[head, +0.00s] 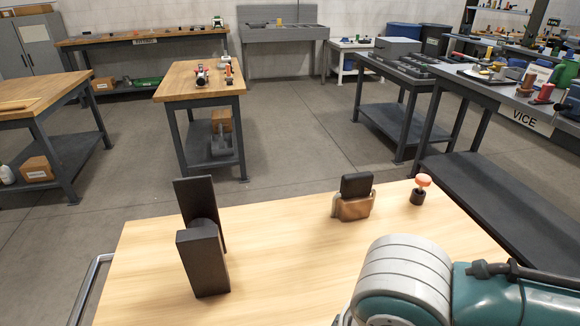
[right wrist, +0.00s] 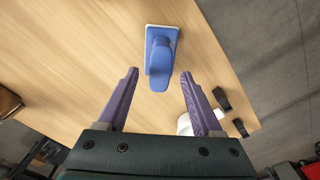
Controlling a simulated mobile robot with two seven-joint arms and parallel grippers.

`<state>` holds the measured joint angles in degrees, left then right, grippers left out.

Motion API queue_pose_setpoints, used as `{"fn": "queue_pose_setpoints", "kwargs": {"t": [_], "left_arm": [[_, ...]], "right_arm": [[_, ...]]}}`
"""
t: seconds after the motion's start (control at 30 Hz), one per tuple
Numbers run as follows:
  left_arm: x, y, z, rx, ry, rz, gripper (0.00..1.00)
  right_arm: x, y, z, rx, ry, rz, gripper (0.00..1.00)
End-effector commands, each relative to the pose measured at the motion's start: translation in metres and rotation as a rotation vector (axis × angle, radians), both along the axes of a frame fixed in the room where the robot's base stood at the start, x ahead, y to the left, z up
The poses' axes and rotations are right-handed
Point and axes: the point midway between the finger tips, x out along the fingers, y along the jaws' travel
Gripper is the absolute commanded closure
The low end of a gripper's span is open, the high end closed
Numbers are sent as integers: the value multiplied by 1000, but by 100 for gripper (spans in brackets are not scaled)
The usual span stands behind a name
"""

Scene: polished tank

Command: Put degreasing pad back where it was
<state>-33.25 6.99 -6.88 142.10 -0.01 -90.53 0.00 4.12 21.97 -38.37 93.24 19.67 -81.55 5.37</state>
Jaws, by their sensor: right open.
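A blue-handled pad with a pale flat base (right wrist: 160,52), which looks like the degreasing pad, lies on the light wood table in the right wrist view. I do not see it in the head view, where my teal and white right arm covers the table's right front. My right gripper (right wrist: 160,74) is open, its two purple fingers apart, with the blue handle showing between and beyond the tips. It holds nothing. I cannot tell the height gap to the handle. My left gripper is not in view.
On the wood table (head: 285,260) stand a dark upright two-plate object (head: 203,262), a brown holder with a black block (head: 353,208), and an orange-topped knob (head: 422,183). A white item (right wrist: 184,124) is partly hidden by the right finger. The table's middle is clear.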

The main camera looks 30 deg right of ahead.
Motion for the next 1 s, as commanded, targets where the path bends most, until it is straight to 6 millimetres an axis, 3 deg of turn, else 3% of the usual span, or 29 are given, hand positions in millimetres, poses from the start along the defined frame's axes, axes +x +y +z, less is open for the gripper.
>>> {"fn": "queue_pose_setpoints", "kwargs": {"t": [0.03,0.13,0.33,0.57,0.8,1.0], "left_arm": [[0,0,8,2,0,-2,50],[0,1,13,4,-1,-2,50],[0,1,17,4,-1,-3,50],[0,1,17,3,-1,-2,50],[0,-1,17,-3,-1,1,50],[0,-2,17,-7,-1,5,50]], "right_arm": [[1,0,16,2,-3,0,33],[0,0,35,1,-2,1,33],[-2,1,57,5,-2,-2,33],[-20,25,88,132,-111,-100,33],[-43,-20,128,102,-255,-334,33],[-50,-36,136,66,-281,-381,33]]}}
